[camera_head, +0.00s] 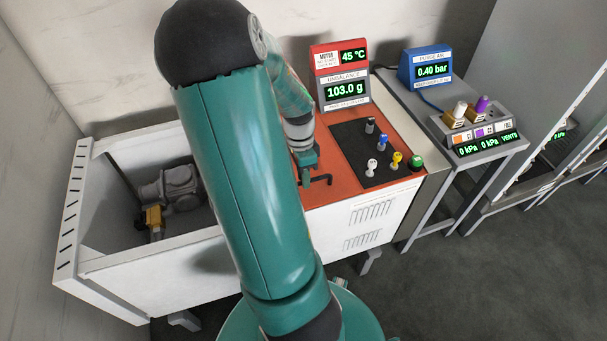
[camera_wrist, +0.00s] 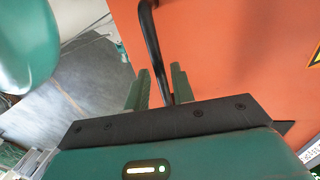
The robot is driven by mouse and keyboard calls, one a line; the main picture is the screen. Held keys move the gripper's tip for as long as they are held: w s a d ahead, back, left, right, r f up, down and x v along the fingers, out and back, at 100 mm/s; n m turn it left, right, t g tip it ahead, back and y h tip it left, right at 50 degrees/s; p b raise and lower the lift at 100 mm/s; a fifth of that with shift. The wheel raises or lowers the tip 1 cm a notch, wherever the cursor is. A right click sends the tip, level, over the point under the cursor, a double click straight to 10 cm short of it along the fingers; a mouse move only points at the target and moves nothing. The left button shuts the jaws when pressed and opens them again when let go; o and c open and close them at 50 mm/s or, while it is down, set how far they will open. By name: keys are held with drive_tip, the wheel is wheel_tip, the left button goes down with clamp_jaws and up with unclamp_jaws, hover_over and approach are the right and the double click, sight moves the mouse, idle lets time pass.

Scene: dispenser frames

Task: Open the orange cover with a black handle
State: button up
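The orange cover (camera_head: 342,190) lies on top of the white cabinet, right of my arm, and shows large in the wrist view (camera_wrist: 235,50). Its black handle (camera_head: 323,180) is a bent bar near the cover's left front part. In the wrist view the handle (camera_wrist: 152,45) runs down from the top edge toward my gripper (camera_wrist: 160,85). My gripper's two green fingers are apart, and the handle appears between them in the picture. I cannot tell whether either finger touches it. In the head view my gripper (camera_head: 308,163) is just beside the handle; my arm hides part of the cover.
The cabinet's left side is an open bay with a grey pump-like machine (camera_head: 175,187). A blue display (camera_head: 425,67) and a valve box (camera_head: 480,125) stand at right. Grey floor is clear at lower right.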

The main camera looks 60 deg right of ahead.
clamp_jaws()
drive_tip(key=shift+w, duration=0.15)
drive_tip(key=w+a, duration=2.3)
drive_tip(key=shift+a, duration=0.2)
drive_tip(key=shift+w, duration=0.1)
drive_tip(key=shift+o, duration=1.5)
unclamp_jaws()
drive_tip(key=shift+r, duration=0.15)
wheel_tip(320, 180, up, 13)
drive_tip(key=w+d, duration=0.1)
drive_tip(key=d, duration=0.1)
drive_tip(key=shift+w+r, duration=0.2)
drive_tip(key=shift+w, duration=0.2)
drive_tip(key=shift+a, duration=0.1)
